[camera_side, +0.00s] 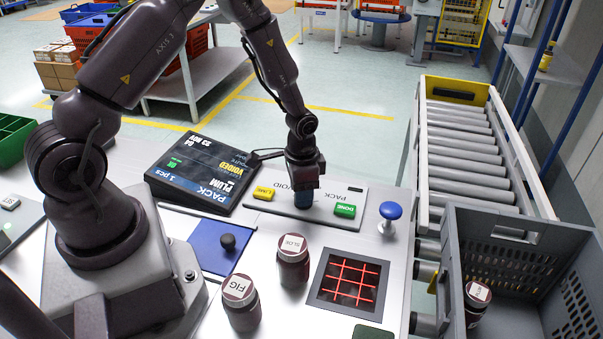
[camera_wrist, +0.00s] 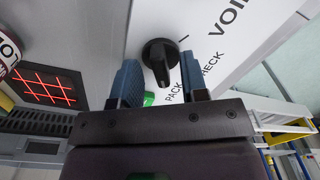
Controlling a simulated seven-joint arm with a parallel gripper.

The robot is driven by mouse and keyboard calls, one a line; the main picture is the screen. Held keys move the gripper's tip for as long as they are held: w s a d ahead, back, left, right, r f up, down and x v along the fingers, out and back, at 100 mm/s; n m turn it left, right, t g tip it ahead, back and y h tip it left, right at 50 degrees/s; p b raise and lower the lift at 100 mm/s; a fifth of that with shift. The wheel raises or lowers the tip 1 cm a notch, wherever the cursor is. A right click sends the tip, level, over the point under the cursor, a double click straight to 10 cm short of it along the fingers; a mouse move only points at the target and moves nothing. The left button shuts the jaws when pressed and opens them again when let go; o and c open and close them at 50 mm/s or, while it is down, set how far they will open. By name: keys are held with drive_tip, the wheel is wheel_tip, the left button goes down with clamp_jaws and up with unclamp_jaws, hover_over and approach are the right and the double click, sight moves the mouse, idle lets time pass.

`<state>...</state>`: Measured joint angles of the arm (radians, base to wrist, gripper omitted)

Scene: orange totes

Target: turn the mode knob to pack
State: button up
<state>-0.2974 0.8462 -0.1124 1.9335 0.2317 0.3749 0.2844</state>
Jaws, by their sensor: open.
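The black mode knob (camera_wrist: 157,50) shows in the wrist view on a white panel printed VOID, CHECK and PACK. Its raised grip runs roughly up and down in that view; I cannot tell for sure which label it points at. My gripper (camera_wrist: 159,63) is open, with one blue finger on each side of the knob and gaps visible between. In the side view my gripper (camera_side: 303,200) is low over the panel (camera_side: 325,211) and hides the knob. PACK is printed on the panel to its right, and VOID is partly covered.
A yellow button (camera_side: 264,192) and a green DONE button (camera_side: 345,210) flank my gripper. A dark screen (camera_side: 200,172) reading PACK, PLUM, VOIDED stands behind left. A blue mushroom button (camera_side: 390,211), FIG jar (camera_side: 243,314), SLOE jar (camera_side: 293,272) and red-lit grid (camera_side: 320,290) are nearby.

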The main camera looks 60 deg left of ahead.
sight(292, 209)
wheel_tip(292, 209, up, 12)
drive_tip(key=shift+r, duration=0.2)
idle(0.4)
drive_tip(key=s+d+r+n+t, duration=0.1)
drive_tip(key=s+d+r+t, duration=0.1)
drive_tip(key=s+r, duration=0.6)
drive_tip(key=s+d+r+n+t, duration=0.2)
drive_tip(key=s+d+r, duration=0.3)
drive_tip(key=s+r, duration=0.4)
wheel_tip(292, 209, up, 3)
drive_tip(key=shift+d+f+t, duration=0.1)
drive_tip(key=shift+d+t, duration=0.15)
drive_tip(key=shift+t, duration=0.55)
